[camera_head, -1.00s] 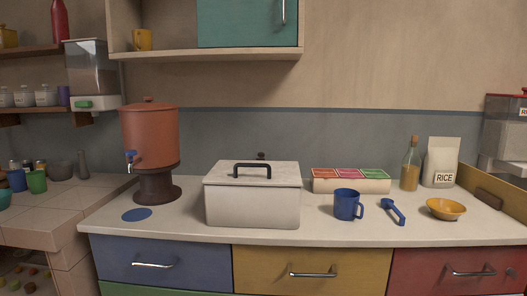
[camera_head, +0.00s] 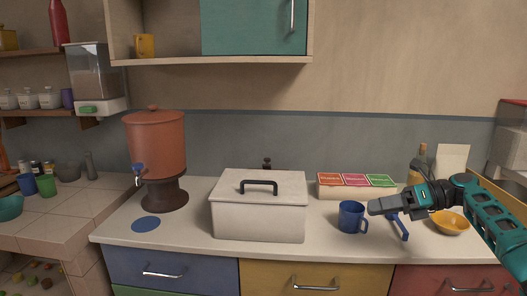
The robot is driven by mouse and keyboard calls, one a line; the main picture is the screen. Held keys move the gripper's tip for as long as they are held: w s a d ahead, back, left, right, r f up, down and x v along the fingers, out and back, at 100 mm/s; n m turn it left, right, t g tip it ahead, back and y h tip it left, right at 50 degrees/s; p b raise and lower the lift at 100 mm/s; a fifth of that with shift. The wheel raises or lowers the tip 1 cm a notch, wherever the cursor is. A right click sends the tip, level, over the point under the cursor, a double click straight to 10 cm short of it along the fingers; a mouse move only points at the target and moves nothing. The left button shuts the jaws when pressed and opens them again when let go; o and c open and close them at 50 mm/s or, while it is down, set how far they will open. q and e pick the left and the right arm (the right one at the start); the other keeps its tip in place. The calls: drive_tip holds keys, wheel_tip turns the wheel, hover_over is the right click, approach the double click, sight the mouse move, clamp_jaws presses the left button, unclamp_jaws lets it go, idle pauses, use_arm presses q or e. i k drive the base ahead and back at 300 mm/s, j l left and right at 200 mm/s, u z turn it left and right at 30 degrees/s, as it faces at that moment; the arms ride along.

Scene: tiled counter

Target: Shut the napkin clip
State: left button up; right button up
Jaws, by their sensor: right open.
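No thing in view can be clearly told as a napkin clip. A small blue handled item (camera_head: 403,231) lies on the counter right of the blue mug (camera_head: 351,217); whether it is a clip or a scoop is unclear, and my right gripper covers part of it. My right gripper (camera_head: 376,208) comes in from the right on a teal arm, its fingers pointing left. It is open, seen side-on, and shows nothing held. It appears above the blue item, next to the mug; its exact height is unclear. My left gripper is not in view.
A white lidded box (camera_head: 258,214) stands mid-counter. A terracotta dispenser (camera_head: 157,150) stands left, near a blue disc (camera_head: 146,224). A long box with coloured labels (camera_head: 357,186) lies behind the mug. A yellow bowl (camera_head: 450,222) and a partly hidden bottle (camera_head: 421,160) are near my right arm.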

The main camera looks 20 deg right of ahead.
sight(265, 166)
drive_tip(key=i, duration=1.35)
